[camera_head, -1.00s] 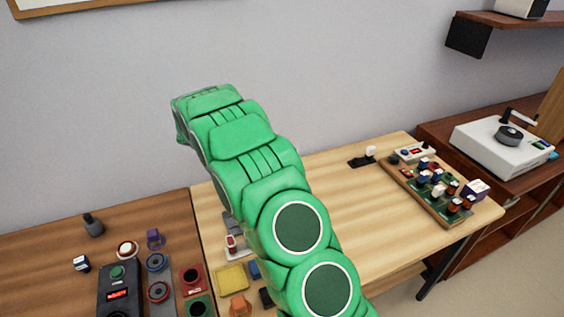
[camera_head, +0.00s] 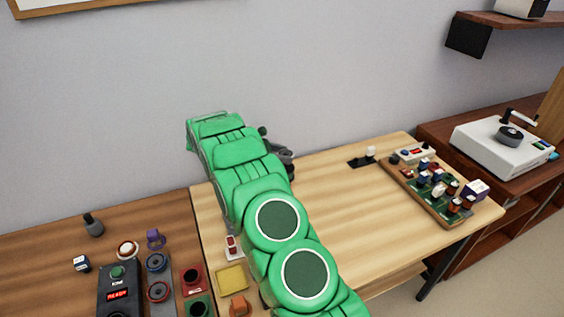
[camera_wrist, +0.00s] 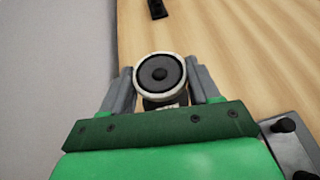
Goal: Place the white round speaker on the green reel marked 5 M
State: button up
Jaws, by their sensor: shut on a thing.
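The white round speaker (camera_wrist: 160,73) has a white rim and a grey cone with a dark centre. In the wrist view my gripper (camera_wrist: 163,80) is shut on it, with a grey finger on either side. A dark shape with small white marks shows just below the speaker; I cannot tell what it is. I cannot make out a green reel marked 5 M in either view.
The light wooden table (camera_head: 345,220) is clear in its middle. A board of small parts (camera_head: 440,205) lies at its right, near a small black piece (camera_head: 361,162). Red and green square holders (camera_head: 193,279) and a yellow tray (camera_head: 231,277) are at the left.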

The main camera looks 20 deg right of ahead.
jog(key=shift+w+f, duration=0.2)
jog(key=shift+f, duration=1.6)
jog(key=shift+f, duration=0.15)
jog(key=o, duration=1.2)
jog(key=shift+c, duration=0.2)
